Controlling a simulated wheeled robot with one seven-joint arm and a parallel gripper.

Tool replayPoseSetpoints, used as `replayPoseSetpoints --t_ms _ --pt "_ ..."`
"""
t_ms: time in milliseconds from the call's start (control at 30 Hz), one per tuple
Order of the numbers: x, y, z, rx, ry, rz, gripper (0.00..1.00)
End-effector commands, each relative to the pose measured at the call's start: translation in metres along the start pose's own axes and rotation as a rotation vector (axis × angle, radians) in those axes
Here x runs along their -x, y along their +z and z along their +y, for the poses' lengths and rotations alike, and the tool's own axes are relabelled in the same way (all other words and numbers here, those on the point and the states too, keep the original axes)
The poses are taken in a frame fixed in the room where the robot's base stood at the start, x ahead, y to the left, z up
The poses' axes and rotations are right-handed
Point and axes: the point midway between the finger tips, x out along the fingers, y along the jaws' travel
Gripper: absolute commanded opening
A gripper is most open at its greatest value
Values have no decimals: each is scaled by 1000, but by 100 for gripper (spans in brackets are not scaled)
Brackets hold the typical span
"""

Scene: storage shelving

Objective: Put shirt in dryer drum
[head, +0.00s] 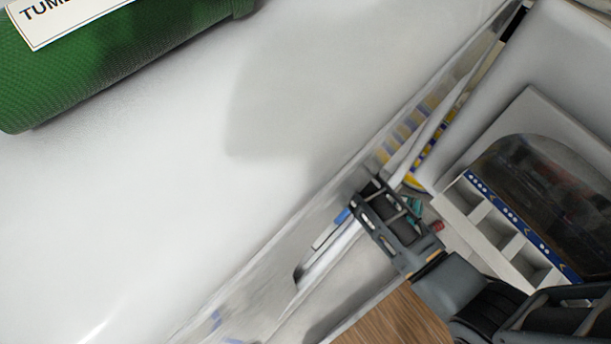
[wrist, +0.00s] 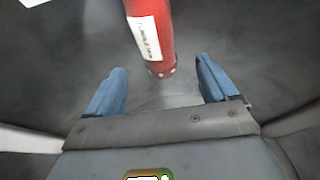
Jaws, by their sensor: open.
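My gripper (head: 380,208) reaches in from the lower right in the head view. In the wrist view my gripper (wrist: 160,78) shows two blue fingers wide apart with nothing held between them. A dark grey, curved, smooth hollow surrounds the fingers in the wrist view; it may be the dryer drum (wrist: 60,75), but I cannot be sure. I cannot make out a shirt in either view.
A red cylinder (wrist: 151,35) with a white label lies ahead, its near end between the finger lines. A green labelled cylinder (head: 110,55) rests on a white surface (head: 130,200). A white unit with a dark window (head: 545,195) stands at right.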

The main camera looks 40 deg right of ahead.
Motion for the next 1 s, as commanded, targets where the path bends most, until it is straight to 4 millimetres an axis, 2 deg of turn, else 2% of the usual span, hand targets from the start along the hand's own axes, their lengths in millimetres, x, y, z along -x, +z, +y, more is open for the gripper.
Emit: replayPoseSetpoints --t_ms 133,267,500,700,833,1000 --pt "6 -2 0 0 0 1 86" --pt "23 -5 0 0 0 0 86" --pt "75 -6 0 0 1 1 86" --pt "111 -5 0 -1 1 1 86" --pt "124 -5 0 -1 1 0 86" --pt "131 -4 0 0 0 -1 86"
